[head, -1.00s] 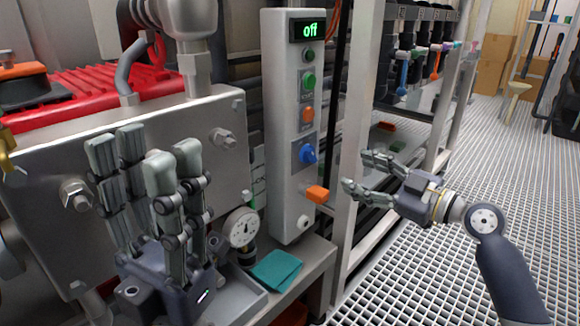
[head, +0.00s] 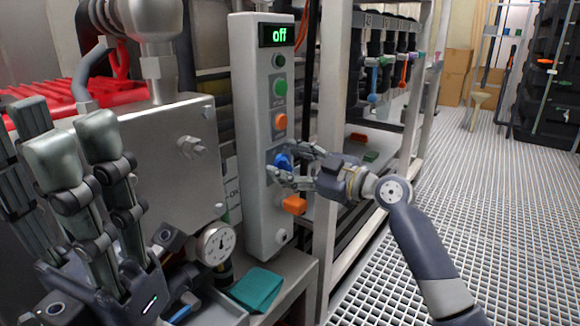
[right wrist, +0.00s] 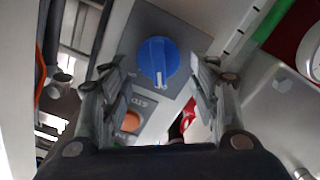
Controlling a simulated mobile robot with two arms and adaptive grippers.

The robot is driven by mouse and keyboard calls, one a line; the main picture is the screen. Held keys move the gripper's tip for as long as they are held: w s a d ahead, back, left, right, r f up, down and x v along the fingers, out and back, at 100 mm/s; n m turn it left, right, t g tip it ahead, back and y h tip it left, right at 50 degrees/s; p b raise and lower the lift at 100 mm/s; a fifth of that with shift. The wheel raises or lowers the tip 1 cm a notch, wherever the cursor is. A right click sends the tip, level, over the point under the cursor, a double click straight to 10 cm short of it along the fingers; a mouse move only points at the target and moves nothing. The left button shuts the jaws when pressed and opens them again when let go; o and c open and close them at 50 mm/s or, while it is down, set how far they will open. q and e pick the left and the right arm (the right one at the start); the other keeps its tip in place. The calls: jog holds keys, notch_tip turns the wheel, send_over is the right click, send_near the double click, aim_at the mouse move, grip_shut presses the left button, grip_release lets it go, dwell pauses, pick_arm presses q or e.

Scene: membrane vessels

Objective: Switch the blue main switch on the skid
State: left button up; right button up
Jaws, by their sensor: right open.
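The blue main switch (head: 283,161) is a round knob on the front of the tall grey control box (head: 251,130). In the right wrist view the blue knob (right wrist: 158,61) sits between and ahead of the two open fingers (right wrist: 160,88); contact cannot be told. My left gripper (head: 75,165) is at the left, fingers upward and spread apart, with nothing seen between them.
A green button (head: 280,88) and an orange button (head: 280,121) are above the switch. An orange block (head: 294,205) juts out below it. A pressure gauge (head: 215,245) and teal cloth (head: 256,289) are lower down. A pale frame post (head: 328,130) stands close to the right.

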jog(key=shift+c, duration=0.3)
jog(key=c, duration=0.9)
jog(key=shift+c, duration=0.2)
